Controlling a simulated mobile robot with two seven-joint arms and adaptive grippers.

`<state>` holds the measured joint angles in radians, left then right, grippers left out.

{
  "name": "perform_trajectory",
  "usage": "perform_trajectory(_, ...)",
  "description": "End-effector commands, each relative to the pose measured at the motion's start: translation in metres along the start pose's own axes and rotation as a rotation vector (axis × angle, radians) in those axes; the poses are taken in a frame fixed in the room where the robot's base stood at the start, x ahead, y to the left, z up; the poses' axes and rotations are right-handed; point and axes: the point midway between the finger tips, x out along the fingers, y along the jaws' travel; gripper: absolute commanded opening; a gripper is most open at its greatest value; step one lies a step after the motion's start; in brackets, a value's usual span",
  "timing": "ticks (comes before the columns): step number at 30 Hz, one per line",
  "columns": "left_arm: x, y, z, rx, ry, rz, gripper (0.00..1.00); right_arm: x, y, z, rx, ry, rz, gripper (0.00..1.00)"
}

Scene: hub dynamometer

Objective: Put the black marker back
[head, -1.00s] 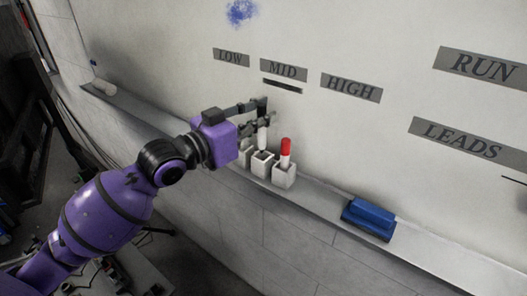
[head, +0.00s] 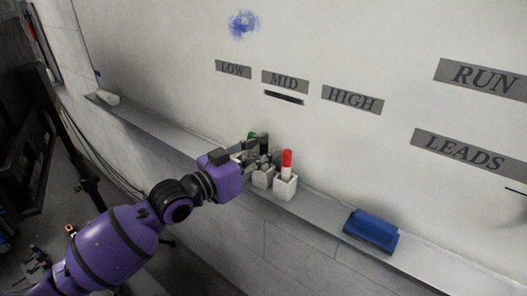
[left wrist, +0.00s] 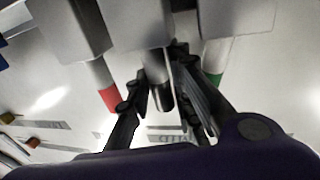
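The black marker (left wrist: 158,75) has a white body and a dark cap. In the left wrist view it stands between my left gripper's fingers, its lower end at the middle holder (left wrist: 145,22). My left gripper (left wrist: 163,85) appears shut on it near the cap. In the head view my left gripper (head: 262,155) is low over the middle holder (head: 263,177), and its fingers hide most of the marker. How deep the marker sits cannot be told. My right gripper is not in view.
A red marker (head: 287,162) stands in the right holder (head: 285,187). A green-capped marker (left wrist: 213,72) stands in the other neighbouring holder (left wrist: 235,18). A blue eraser (head: 371,229) lies farther right on the ledge (head: 320,207). A black line (head: 285,97) is under MID on the board.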

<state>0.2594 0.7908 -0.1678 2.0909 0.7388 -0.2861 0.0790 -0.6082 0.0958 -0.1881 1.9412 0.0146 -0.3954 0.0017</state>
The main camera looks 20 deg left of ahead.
Motion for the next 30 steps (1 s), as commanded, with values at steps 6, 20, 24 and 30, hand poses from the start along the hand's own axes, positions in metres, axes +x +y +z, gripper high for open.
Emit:
perform_trajectory(6,0.000,0.000,-0.001,0.000,0.001,0.000,0.23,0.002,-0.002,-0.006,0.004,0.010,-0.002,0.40)
perform_trajectory(20,-0.058,0.000,0.002,0.000,-0.009,-0.001,0.23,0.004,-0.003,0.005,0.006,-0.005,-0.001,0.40)
perform_trajectory(24,-0.086,0.000,0.001,-0.001,-0.009,-0.001,0.23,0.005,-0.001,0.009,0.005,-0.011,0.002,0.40)
perform_trajectory(30,-0.111,-0.001,-0.002,0.000,-0.004,-0.001,0.23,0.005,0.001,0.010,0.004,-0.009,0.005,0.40)
